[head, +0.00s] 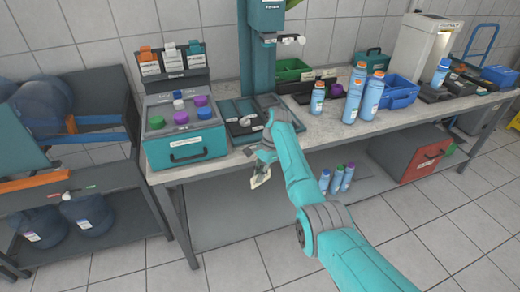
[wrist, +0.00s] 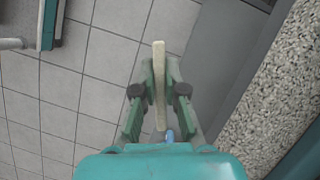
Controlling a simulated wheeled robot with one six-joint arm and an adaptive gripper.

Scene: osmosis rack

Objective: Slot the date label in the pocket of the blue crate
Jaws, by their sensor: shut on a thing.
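My gripper (head: 263,168) hangs just off the front edge of the bench, below its top. It is shut on a thin cream date label (head: 260,180), held clear of the bench. In the wrist view, the label (wrist: 159,58) stands edge-on between the two fingers of my gripper (wrist: 160,75) and sticks out past their tips. The blue crate (head: 399,98) sits on the bench to the right, beyond the tall blue bottles. Its pocket is too small to make out.
Tall blue bottles (head: 355,95) stand left of the crate. A green crate (head: 292,72) is behind them. A teal case (head: 187,150) and dark trays (head: 240,122) fill the bench's left part. A grey and red box (head: 420,150) sits below. The floor in front is clear.

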